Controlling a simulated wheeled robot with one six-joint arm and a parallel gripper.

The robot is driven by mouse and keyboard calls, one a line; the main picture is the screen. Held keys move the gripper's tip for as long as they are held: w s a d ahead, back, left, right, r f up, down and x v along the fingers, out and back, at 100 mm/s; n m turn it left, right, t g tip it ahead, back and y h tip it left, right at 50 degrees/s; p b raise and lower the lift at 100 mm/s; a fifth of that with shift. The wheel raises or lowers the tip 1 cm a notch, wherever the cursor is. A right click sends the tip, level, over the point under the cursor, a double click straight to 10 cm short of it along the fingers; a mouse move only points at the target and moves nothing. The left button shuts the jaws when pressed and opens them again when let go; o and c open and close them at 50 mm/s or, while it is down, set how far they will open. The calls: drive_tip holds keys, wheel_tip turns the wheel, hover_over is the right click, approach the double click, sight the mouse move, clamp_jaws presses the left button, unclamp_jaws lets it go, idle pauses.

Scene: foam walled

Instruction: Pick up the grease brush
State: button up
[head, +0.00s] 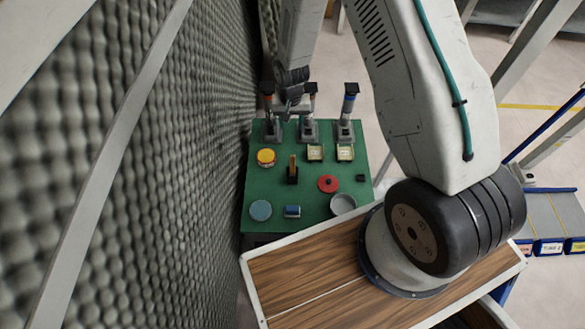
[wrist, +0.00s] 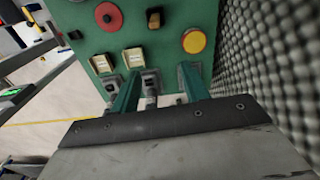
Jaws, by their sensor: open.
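Three upright tools stand in grey holders along the far edge of a green table (head: 325,198). The right one (head: 350,98) has a dark flat top and a blue part below it. The left one (head: 267,98) and the middle one (head: 312,98) look similar but are partly hidden by my arm. I cannot tell which is the grease brush. My gripper (wrist: 159,72) is open, its green fingers pointing towards the table. In the wrist view one grey holder (wrist: 151,84) shows between the fingers. Nothing is visibly gripped.
A foam wall (head: 170,150) runs close along the left.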

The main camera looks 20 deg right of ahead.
sight(292, 163)
drive_tip(key=shift+m, duration=0.4)
drive_tip(key=s+f, duration=0.1)
drive_tip(key=f, duration=0.6)
drive_tip(key=s+f, duration=0.1)
drive_tip(key=f, duration=0.5)
drive_tip(key=s+f, duration=0.1)
drive_tip(key=f, duration=0.6)
drive_tip(key=shift+a+f, duration=0.35)
drive_tip(key=shift+c, duration=0.3)
clamp_jaws()
